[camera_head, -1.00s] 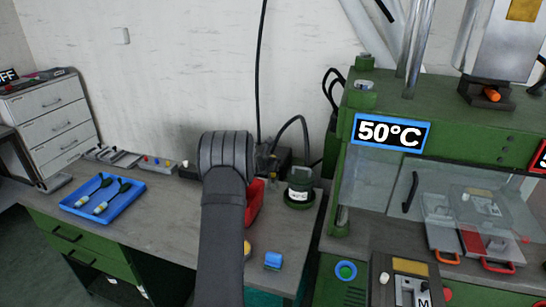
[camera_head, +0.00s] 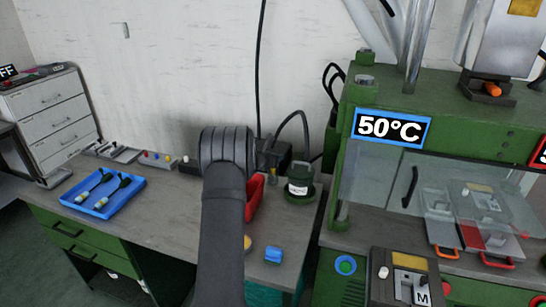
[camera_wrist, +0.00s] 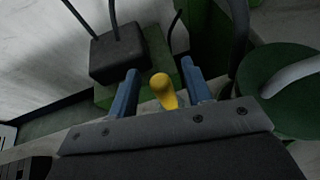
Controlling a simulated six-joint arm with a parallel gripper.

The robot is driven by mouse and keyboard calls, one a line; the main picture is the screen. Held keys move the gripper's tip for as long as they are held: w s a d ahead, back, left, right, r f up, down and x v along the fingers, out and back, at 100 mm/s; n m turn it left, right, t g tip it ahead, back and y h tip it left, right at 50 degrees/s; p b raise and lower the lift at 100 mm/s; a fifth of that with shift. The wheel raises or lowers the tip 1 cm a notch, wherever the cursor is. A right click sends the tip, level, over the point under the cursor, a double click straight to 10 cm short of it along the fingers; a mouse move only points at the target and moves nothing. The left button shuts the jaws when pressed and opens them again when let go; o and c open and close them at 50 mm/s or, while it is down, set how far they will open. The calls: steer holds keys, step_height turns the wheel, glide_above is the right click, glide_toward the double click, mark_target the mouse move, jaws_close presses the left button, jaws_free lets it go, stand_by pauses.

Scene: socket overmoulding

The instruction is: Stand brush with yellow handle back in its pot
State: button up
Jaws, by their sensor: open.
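The yellow handle (camera_wrist: 163,88) shows in the wrist view as a rounded end between the two blue fingers of my gripper (camera_wrist: 159,72). The fingers are open, with a gap on both sides of the handle. The brush's bristle end is hidden. A green pot with a white label (camera_head: 300,184) stands to the right of my arm; a round green shape (camera_wrist: 287,92) lies to the right in the wrist view. I cannot tell whether this is the brush's pot.
A dark box with cables (camera_wrist: 118,57) is close to the left finger. On the bench, a red object (camera_head: 256,194) is beside my arm, with a blue block (camera_head: 273,255) in front. A blue tray (camera_head: 133,198) with two tools lies left. The green press (camera_head: 450,110) stands right.

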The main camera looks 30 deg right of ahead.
steer(key=v, duration=1.7)
steer(key=shift+s+a, duration=0.15)
steer(key=shift+a, duration=0.05)
steer(key=shift+d, duration=0.1)
steer(key=x, duration=1.7)
steer(key=shift+d+r, duration=0.1)
steer(key=shift+r, duration=0.15)
